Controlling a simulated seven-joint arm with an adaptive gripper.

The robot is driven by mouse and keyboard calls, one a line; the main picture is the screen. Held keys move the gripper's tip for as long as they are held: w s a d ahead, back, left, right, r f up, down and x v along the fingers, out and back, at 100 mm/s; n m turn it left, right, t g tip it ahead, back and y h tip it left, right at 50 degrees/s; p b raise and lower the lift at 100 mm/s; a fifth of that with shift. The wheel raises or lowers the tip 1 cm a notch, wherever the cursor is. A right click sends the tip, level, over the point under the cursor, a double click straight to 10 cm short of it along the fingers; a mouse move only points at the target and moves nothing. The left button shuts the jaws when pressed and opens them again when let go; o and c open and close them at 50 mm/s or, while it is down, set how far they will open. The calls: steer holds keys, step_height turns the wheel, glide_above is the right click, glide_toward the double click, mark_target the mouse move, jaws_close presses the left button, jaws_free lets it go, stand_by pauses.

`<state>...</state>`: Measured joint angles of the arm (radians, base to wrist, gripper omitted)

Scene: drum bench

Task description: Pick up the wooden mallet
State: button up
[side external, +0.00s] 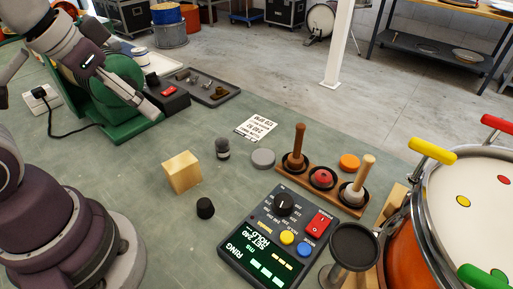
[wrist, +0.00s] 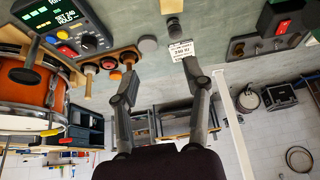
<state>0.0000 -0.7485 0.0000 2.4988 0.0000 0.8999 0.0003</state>
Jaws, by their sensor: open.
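A brown wooden mallet (side external: 298,142) stands handle up in the left cup of a wooden rack (side external: 325,190). A paler wooden-handled mallet (side external: 362,178) stands in the right cup, and a red piece (side external: 322,177) sits in the middle one. In the wrist view the brown mallet (wrist: 128,58) and the pale one (wrist: 88,70) appear left of centre, the brown one just beyond the left fingertip. My gripper (wrist: 160,72) is open, its two fingers spread, with nothing between them. In the side view my arm's end is at the upper left, well apart from the rack.
A control box (side external: 275,235) and a drum (side external: 470,200) stand near the rack. A wooden block (side external: 182,172), a black knob (side external: 205,208), a grey disc (side external: 263,158), an orange disc (side external: 349,161) and a card (side external: 256,129) lie on the bench. A green machine (side external: 115,95) stands at the left.

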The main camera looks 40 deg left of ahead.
steer(key=w+d+m, duration=0.2)
steer(key=w, duration=0.5)
steer(key=m+g+h, duration=0.2)
steer(key=m, duration=0.2)
glide_toward(296, 157)
steer(key=x, duration=0.4)
steer(key=w+x, duration=0.1)
steer(key=x, duration=0.3)
steer(key=shift+w, duration=0.1)
jaws_close()
